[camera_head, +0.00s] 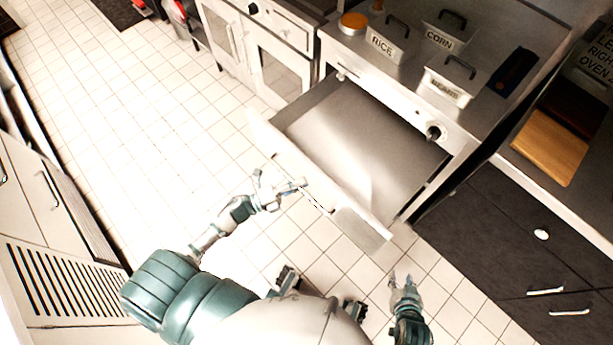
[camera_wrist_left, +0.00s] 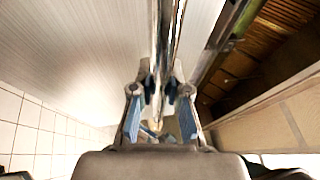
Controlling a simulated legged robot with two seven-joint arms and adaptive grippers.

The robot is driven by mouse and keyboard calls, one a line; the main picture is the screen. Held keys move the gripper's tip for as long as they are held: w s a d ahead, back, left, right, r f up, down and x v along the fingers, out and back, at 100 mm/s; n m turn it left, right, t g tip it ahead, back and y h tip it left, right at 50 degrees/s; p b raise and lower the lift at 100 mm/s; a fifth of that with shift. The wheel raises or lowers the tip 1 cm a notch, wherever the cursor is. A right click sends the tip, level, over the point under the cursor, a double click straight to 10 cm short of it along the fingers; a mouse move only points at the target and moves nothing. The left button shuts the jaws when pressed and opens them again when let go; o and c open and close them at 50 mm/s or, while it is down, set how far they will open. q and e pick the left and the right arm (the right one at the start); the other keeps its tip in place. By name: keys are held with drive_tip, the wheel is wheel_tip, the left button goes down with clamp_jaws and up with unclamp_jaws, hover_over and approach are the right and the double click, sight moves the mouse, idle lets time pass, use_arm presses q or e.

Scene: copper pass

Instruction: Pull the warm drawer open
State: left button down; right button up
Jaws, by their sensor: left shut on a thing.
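The warm drawer (camera_head: 349,136) stands pulled well out from the steel counter in the head view, its broad metal interior showing and looking empty. My left gripper (camera_head: 291,187) is at the drawer's front face, shut on the drawer handle (camera_head: 314,200). In the left wrist view the jaws (camera_wrist_left: 160,100) close around a shiny metal bar (camera_wrist_left: 164,45), the handle. My right gripper (camera_head: 403,284) hangs low over the floor, apart from the drawer and empty, with its fingers spread.
Lidded containers labelled RICE (camera_head: 383,45) and CORN (camera_head: 440,37), and another labelled one (camera_head: 447,86), sit in the counter top. A control knob (camera_head: 433,133) is beside the drawer opening. Dark cabinets (camera_head: 505,235) stand at the right. The tiled floor (camera_head: 130,110) at the left is clear.

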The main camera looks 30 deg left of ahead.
use_arm(q)
drive_tip(key=shift+s+a+f, duration=0.3)
drive_tip(key=shift+s+f, duration=0.1)
drive_tip(key=shift+s, duration=0.35)
use_arm(e)
drive_tip(key=shift+s+f, duration=0.25)
drive_tip(key=shift+s, duration=0.25)
use_arm(q)
drive_tip(key=c, duration=1.1)
unclamp_jaws()
drive_tip(key=shift+w, duration=0.1)
drive_tip(key=shift+c, duration=0.2)
drive_tip(key=shift+w, duration=0.1)
use_arm(e)
drive_tip(key=shift+w+g, duration=0.15)
drive_tip(key=shift+g, duration=0.15)
use_arm(q)
drive_tip(key=shift+r, duration=0.15)
drive_tip(key=v, duration=1.2)
drive_tip(key=shift+w, duration=0.1)
